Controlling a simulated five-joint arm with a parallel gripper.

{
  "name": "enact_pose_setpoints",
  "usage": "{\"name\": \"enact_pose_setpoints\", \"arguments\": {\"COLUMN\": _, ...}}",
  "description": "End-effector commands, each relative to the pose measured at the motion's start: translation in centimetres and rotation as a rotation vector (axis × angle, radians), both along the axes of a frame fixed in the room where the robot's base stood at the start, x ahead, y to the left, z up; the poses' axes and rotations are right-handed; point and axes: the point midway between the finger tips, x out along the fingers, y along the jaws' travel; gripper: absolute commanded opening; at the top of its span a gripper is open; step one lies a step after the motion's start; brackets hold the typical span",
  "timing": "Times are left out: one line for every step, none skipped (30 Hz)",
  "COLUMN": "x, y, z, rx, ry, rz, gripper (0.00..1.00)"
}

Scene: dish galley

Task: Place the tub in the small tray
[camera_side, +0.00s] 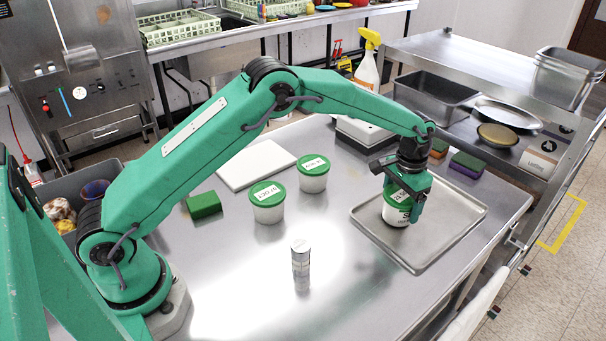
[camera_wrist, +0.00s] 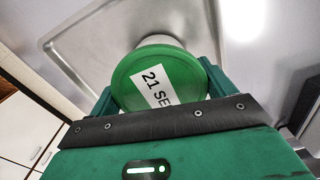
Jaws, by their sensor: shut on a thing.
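The tub (camera_side: 396,212) is white with a green lid and a white label. My gripper (camera_side: 404,194) is shut on it from above, with its fingers on either side. In the side view the tub is over the left part of the small metal tray (camera_side: 447,238); I cannot tell whether its base touches the tray floor. In the wrist view the green lid (camera_wrist: 155,78) reads "21 SE" and sits between the fingers. The tray's rim (camera_wrist: 62,52) shows behind it in that view.
Two similar green-lidded tubs (camera_side: 268,205) (camera_side: 313,175) stand mid-table near a white board (camera_side: 257,164). A green sponge (camera_side: 204,205) and a small grey cylinder (camera_side: 301,258) are on the table. Sponges (camera_side: 467,165) and a spray bottle (camera_side: 368,62) are beyond the tray.

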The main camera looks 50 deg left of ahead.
Motion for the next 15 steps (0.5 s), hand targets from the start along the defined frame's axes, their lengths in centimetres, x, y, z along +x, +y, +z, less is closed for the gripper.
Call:
{"name": "enact_pose_setpoints", "arguments": {"x": 0.04, "y": -0.01, "z": 0.04, "rx": 0.0, "ry": -0.002, "rz": 0.0, "gripper": 0.5}}
{"name": "enact_pose_setpoints", "arguments": {"x": 0.03, "y": -0.01, "z": -0.01, "rx": 0.0, "ry": -0.001, "rz": 0.0, "gripper": 0.5}}
{"name": "enact_pose_setpoints", "arguments": {"x": 0.03, "y": -0.01, "z": -0.1, "rx": 0.0, "ry": -0.001, "rz": 0.0, "gripper": 0.5}}
{"name": "enact_pose_setpoints", "arguments": {"x": 0.03, "y": -0.01, "z": -0.16, "rx": 0.0, "ry": -0.001, "rz": 0.0, "gripper": 0.5}}
{"name": "enact_pose_setpoints", "arguments": {"x": 0.03, "y": -0.01, "z": -0.22, "rx": 0.0, "ry": -0.001, "rz": 0.0, "gripper": 0.5}}
{"name": "enact_pose_setpoints", "arguments": {"x": -0.01, "y": 0.0, "z": -0.28, "rx": 0.0, "ry": 0.0, "rz": 0.0, "gripper": 0.88}}
{"name": "enact_pose_setpoints", "arguments": {"x": -0.01, "y": 0.0, "z": -0.28, "rx": 0.0, "ry": 0.0, "rz": 0.0, "gripper": 0.94}}
{"name": "enact_pose_setpoints", "arguments": {"x": -0.01, "y": 0.0, "z": -0.28, "rx": 0.0, "ry": 0.0, "rz": 0.0, "gripper": 1.0}}
{"name": "enact_pose_setpoints", "arguments": {"x": -0.01, "y": 0.0, "z": -0.28, "rx": 0.0, "ry": 0.0, "rz": 0.0, "gripper": 1.0}}
{"name": "enact_pose_setpoints", "arguments": {"x": -0.01, "y": 0.0, "z": -0.28, "rx": 0.0, "ry": 0.0, "rz": 0.0, "gripper": 1.0}}
{"name": "enact_pose_setpoints", "arguments": {"x": -0.01, "y": 0.0, "z": -0.27, "rx": 0.0, "ry": 0.0, "rz": 0.0, "gripper": 1.0}}
{"name": "enact_pose_setpoints", "arguments": {"x": -0.01, "y": 0.0, "z": -0.27, "rx": 0.0, "ry": 0.0, "rz": 0.0, "gripper": 1.0}}
{"name": "enact_pose_setpoints", "arguments": {"x": -0.01, "y": 0.0, "z": -0.27, "rx": 0.0, "ry": 0.0, "rz": 0.0, "gripper": 1.0}}
{"name": "enact_pose_setpoints", "arguments": {"x": -0.01, "y": 0.0, "z": -0.27, "rx": 0.0, "ry": 0.0, "rz": 0.0, "gripper": 1.0}}
{"name": "enact_pose_setpoints", "arguments": {"x": 0.0, "y": 0.0, "z": -0.25, "rx": 0.0, "ry": 0.0, "rz": 0.0, "gripper": 1.0}}
